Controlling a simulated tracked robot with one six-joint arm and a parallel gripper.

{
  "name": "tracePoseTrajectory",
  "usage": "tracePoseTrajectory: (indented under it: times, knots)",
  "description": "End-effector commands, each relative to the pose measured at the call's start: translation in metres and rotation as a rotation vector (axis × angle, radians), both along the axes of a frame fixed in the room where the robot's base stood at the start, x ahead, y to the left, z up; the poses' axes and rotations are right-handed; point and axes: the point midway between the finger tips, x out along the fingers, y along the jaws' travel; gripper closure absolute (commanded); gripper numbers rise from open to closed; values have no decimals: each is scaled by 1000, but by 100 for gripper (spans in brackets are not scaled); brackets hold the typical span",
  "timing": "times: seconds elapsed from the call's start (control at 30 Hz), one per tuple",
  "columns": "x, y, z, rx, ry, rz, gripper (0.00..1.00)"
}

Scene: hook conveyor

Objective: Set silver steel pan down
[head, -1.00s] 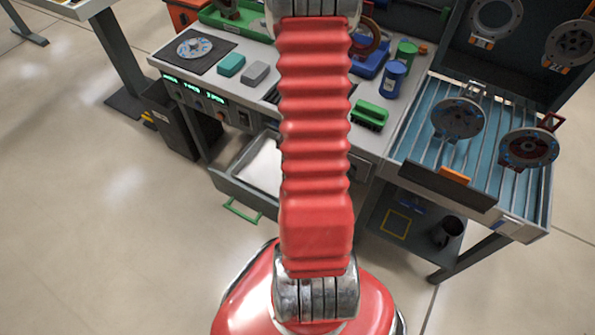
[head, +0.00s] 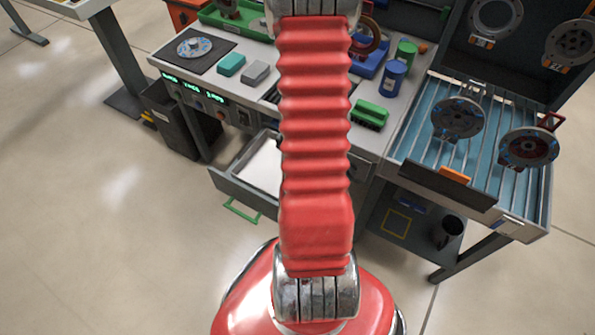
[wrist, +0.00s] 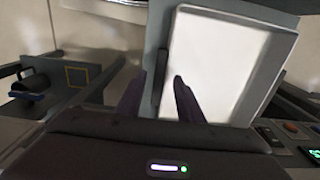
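The silver steel pan (head: 262,163), a shallow pale tray with a raised rim, lies in the open grey drawer (head: 228,187) under the workbench, partly hidden by my arm in the head view. In the wrist view the pan (wrist: 225,60) fills the upper right, its flat floor facing the camera. My gripper (wrist: 160,78) shows only in the wrist view. Its two dark fingers stand apart, one on each side of a dark upright edge or handle at the pan's left side. A gap shows between this part and the fingers. The far contact is too dark to make out.
The bench (head: 310,95) above the drawer holds a teal block (head: 231,65), a grey block (head: 255,73), a green brush (head: 370,114) and blue and green cans. A blue slatted rack (head: 425,145) with round parts stands right. Open floor lies left.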

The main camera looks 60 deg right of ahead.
Motion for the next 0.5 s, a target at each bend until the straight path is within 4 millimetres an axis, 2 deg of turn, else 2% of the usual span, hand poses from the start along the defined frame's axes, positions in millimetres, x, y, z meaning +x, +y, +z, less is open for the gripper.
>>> tracePoseTrajectory:
  times: [0.17,0.5]
  knots:
    - [0,-1,11,-2,-1,0,66]
    - [0,-1,49,-3,-2,0,66]
